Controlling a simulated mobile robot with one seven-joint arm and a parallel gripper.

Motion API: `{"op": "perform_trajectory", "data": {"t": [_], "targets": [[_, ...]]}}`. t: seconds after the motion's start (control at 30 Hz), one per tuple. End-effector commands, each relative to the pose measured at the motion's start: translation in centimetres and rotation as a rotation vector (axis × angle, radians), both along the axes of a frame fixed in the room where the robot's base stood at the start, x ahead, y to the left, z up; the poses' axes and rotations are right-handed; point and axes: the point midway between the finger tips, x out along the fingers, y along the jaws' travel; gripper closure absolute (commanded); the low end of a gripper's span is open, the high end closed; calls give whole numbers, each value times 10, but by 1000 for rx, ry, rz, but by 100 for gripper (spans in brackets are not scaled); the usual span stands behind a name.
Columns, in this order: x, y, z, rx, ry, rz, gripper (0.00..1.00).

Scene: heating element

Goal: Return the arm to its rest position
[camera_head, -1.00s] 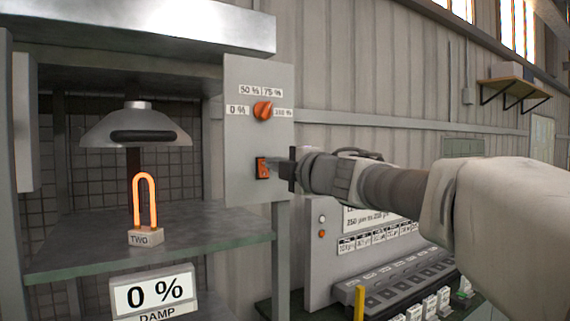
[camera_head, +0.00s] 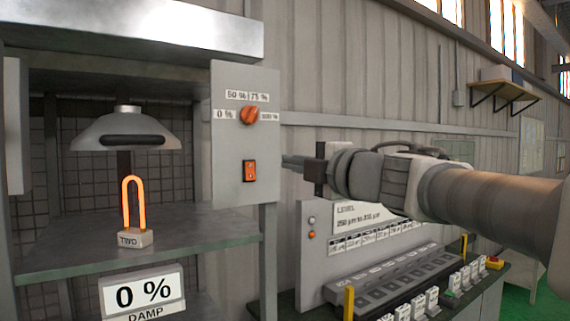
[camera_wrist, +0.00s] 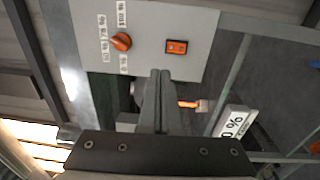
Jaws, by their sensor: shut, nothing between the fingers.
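My gripper (camera_head: 290,162) is shut and empty. It stands to the right of the grey control panel (camera_head: 232,180), apart from the orange switch (camera_head: 249,171) on it. In the wrist view my gripper (camera_wrist: 160,75) shows its two fingers together, pointing toward the panel, with the orange switch (camera_wrist: 176,46) and the orange knob (camera_wrist: 121,41) beyond. My arm reaches in from the right edge of the head view.
A glowing heating element (camera_head: 134,205) stands on a block marked TWO on the shelf (camera_head: 60,250), under a grey hood (camera_head: 125,132). A sign (camera_head: 142,292) reads 0 % DAMP. A bench device (camera_head: 320,260) with several blocks stands below my arm.

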Motion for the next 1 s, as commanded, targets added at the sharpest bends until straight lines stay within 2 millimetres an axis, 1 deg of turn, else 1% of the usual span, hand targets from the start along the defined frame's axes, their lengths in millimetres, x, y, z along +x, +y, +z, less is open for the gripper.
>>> {"op": "perform_trajectory", "data": {"t": [0.37, 0.47, 0.57, 0.67, 0.7, 0.77, 0.8, 0.87, 0.9, 0.97, 1.0], "targets": [[-2, -2, 0, 0, 0, -1, 100], [-3, -7, 1, 25, 7, -28, 100], [-4, -26, 0, 114, 37, -115, 100], [-9, -60, -11, 264, 104, -264, 100], [-13, -76, -19, 334, 143, -334, 100], [-22, -99, -37, 439, 211, -439, 100], [-29, -114, -52, 506, 260, -507, 100], [-43, -133, -79, 603, 344, -608, 100], [-54, -144, -98, 666, 404, -673, 100], [-73, -157, -130, 758, 502, -769, 100], [-87, -163, -152, 813, 572, -831, 100]]}}
